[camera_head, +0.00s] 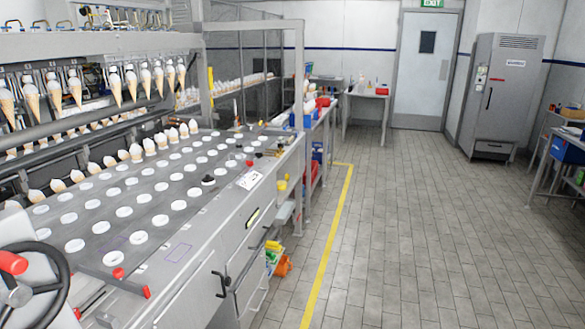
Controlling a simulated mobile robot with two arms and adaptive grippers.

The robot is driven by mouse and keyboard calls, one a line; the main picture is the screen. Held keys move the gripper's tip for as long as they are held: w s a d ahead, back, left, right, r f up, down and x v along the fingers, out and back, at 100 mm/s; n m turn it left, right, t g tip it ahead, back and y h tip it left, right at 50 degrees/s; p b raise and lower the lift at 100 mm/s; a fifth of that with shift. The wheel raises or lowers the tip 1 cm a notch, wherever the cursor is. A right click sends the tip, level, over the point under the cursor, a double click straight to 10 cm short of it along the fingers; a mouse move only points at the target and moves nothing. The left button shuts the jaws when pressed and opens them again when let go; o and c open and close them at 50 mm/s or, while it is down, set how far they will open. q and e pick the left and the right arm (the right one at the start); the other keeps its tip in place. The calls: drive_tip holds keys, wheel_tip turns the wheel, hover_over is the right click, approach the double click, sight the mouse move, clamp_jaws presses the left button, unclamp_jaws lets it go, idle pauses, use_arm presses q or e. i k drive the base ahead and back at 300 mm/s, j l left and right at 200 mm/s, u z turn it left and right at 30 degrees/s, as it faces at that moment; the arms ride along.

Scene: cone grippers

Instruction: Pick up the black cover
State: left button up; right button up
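A small black round piece (208,181), which looks like the black cover, sits on one of the white round holes in the metal top of the machine. Neither of my grippers shows in the head view.
The long metal machine top (180,254) has rows of white round holes, with ice cream cones (133,86) hanging and standing along its left. A black handwheel (62,285) is at the lower left. The tiled floor (420,230) to the right is clear, with a yellow line (330,250).

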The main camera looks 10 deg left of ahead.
sight(207, 179)
drive_tip(key=i+l+u, duration=0.1)
drive_tip(key=i+u, duration=0.35)
drive_tip(key=i+l+u, duration=0.4)
drive_tip(key=i, duration=0.15)
drive_tip(key=i+l+u, duration=0.45)
drive_tip(key=j, duration=0.1)
